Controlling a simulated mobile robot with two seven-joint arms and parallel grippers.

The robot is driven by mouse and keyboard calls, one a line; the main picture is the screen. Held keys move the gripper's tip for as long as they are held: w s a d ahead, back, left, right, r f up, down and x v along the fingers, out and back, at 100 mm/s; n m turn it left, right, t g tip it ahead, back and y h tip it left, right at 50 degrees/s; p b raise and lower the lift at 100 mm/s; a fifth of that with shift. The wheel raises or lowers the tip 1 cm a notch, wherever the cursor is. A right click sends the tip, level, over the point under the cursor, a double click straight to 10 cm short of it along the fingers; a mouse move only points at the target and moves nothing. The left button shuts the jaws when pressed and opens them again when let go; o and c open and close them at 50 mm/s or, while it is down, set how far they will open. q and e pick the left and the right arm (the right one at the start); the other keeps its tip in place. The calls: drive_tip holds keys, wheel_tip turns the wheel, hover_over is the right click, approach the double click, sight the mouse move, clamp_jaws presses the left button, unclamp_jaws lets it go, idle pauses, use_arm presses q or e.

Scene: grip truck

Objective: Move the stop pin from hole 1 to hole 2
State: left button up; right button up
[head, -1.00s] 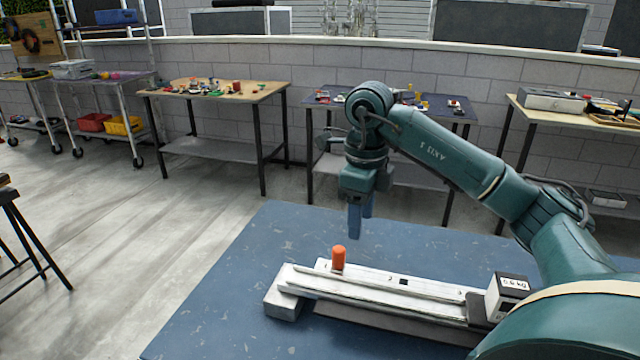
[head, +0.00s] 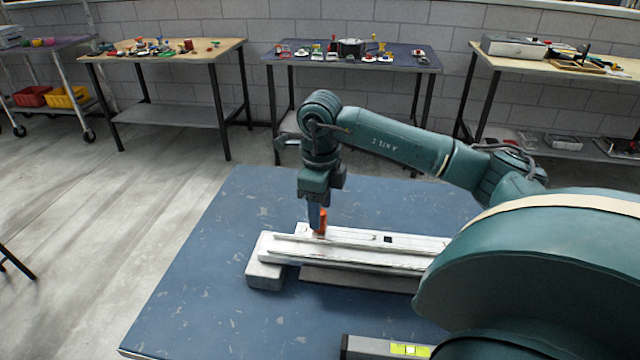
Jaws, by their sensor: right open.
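The orange stop pin (head: 323,224) stands upright near the left end of the pale rail (head: 350,252) on the blue table. A small dark square, perhaps a hole, shows farther right on the rail (head: 388,239). My right gripper (head: 317,217) points down at the pin with its jaws open. One finger overlaps the pin's left side in the picture and hides part of it. I cannot tell whether the fingers touch the pin. The rail's right end is hidden behind my right arm. My left gripper is not in view.
The blue table (head: 215,265) is clear to the left of the rail. A grey block (head: 264,276) sits under the rail's left end. A grey bar with a yellow-green label (head: 410,350) lies at the front. Benches with small items stand along the wall.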

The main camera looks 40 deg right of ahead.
sight(322, 231)
drive_tip(key=shift+f, duration=1.2)
drive_tip(key=shift+c, duration=0.3)
drive_tip(key=c, duration=1)
